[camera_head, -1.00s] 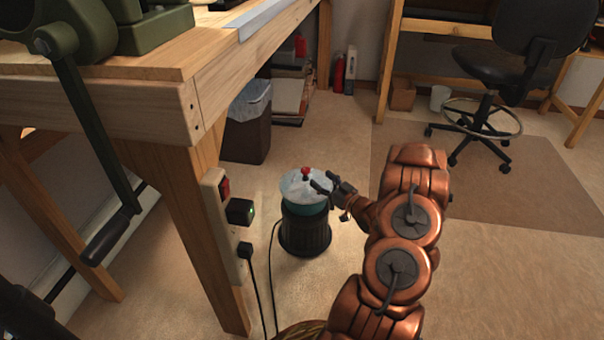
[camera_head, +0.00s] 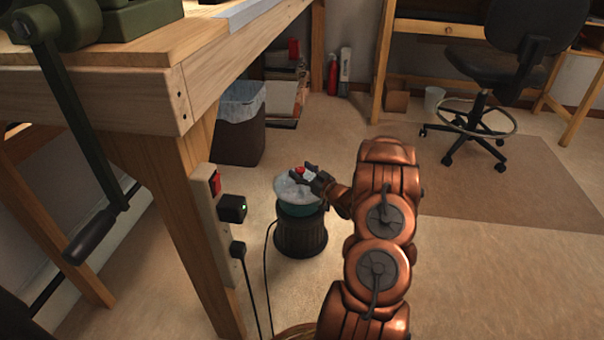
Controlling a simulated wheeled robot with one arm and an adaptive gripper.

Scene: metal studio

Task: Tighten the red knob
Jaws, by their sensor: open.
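The red knob (camera_head: 299,170) sits on top of a round device with a pale clear lid (camera_head: 289,188), a teal band (camera_head: 299,210) and a dark ribbed base (camera_head: 301,236). The device stands upright on the floor beside the bench leg. My gripper (camera_head: 311,173) is open at the knob, with its dark fingers reaching over the lid from the right. The fingers partly cover the lid. I cannot tell whether they touch the knob.
The wooden workbench (camera_head: 90,85) and its leg (camera_head: 185,200) stand close on the left, with a power strip (camera_head: 212,230) and hanging cord. A bin (camera_head: 240,140) stands behind the device. A chair (camera_head: 490,70) is at the back right. Floor on the right is clear.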

